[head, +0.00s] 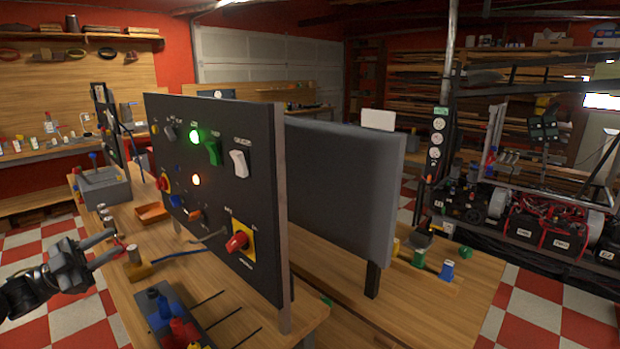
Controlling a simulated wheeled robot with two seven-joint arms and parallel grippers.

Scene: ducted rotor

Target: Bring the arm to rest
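My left arm comes in at the lower left. My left gripper (116,243) is beside the left edge of the wooden workbench (120,290). My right gripper is not in view.
A dark upright panel (260,195) with switches, lit green and orange lamps and a red rotary knob (237,242) stands on the bench. A grey screen (345,185) stands behind it.

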